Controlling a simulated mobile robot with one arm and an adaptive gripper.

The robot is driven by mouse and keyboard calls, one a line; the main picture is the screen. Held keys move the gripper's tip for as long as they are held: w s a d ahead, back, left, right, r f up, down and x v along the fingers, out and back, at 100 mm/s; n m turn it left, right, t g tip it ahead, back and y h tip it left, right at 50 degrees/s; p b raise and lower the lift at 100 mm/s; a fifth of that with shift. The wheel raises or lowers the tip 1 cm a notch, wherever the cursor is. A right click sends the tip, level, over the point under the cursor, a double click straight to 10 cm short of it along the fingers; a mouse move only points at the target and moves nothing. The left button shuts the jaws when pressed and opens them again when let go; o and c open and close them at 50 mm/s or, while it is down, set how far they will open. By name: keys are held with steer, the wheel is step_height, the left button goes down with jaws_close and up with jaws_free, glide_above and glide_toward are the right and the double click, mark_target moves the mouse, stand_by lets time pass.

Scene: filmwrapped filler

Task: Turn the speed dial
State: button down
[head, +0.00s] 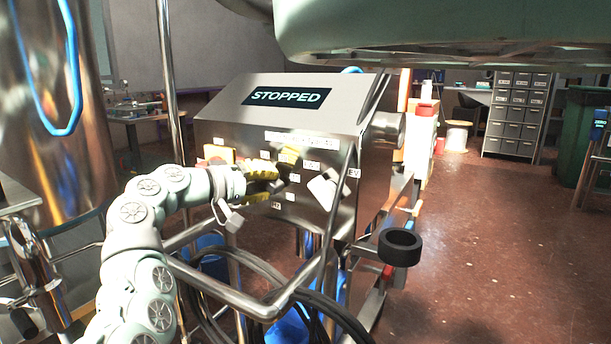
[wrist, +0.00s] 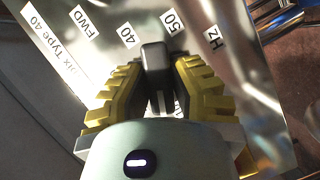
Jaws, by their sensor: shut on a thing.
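The speed dial (wrist: 154,58) is a dark, narrow knob on a shiny metal panel in the wrist view. My gripper (wrist: 153,78) has its yellow ribbed fingers on both sides of the knob and is shut on it. Labels "40" and "50" stand beside the knob's far end, with "FWD" to the left and "Hz" to the right. In the head view my gripper (head: 272,180) reaches the front of the metal control box (head: 215,133), and its fingers largely hide the dial. The display (head: 288,96) on the box's sloped top reads "STOPPED".
A pale square part (head: 328,188) sits right of my gripper on the panel. A yellow plate with a red button (head: 217,153) is at the left. A metal rail (head: 222,286) and black cables (head: 325,312) lie below. The floor at right is open.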

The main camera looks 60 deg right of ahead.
steer(key=m+t+y+b, duration=0.1)
steer(key=m, duration=0.1)
steer(key=shift+s+f+m, duration=0.1)
steer(key=shift+m, duration=0.3)
steer(key=shift+m+t+y+b, duration=0.4)
steer(key=shift+m+t+b, duration=0.5)
steer(key=shift+m, duration=0.4)
steer(key=c, duration=0.8)
jaws_free()
steer(key=shift+d, duration=0.1)
steer(key=shift+r, duration=0.2)
